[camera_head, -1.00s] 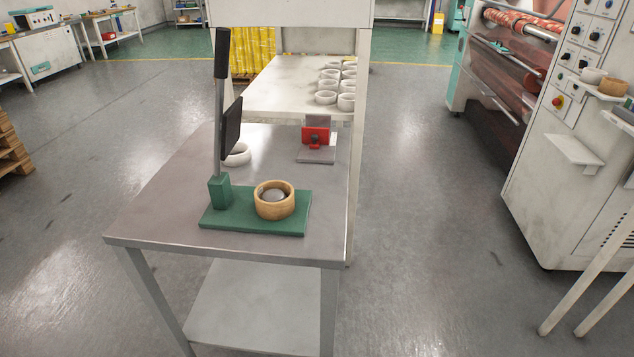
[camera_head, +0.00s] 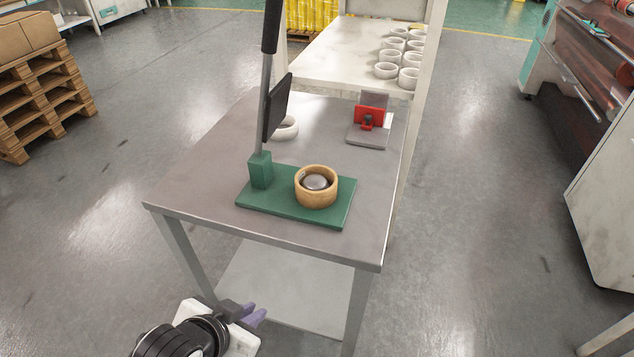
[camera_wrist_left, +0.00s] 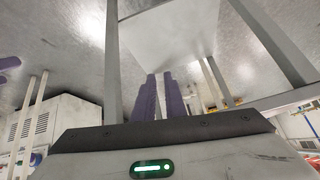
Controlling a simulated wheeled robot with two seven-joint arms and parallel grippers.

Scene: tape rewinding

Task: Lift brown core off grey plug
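The brown core (camera_head: 317,195) is a short, thick ring. It sits around the rounded top of the grey plug (camera_head: 316,182) on a green base plate (camera_head: 270,208). The plug's lower part is hidden inside the core. My left gripper (camera_head: 255,316) is low in front of the table, below its top and well apart from the core. Its two purple fingers lie close together with nothing between them; they also show in the left wrist view (camera_wrist_left: 160,95). Purple finger-like shapes at that view's left edge may be my right gripper (camera_wrist_left: 8,63); their gap cannot be told.
The table's front edge (camera_head: 270,241) lies between my left gripper and the core.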

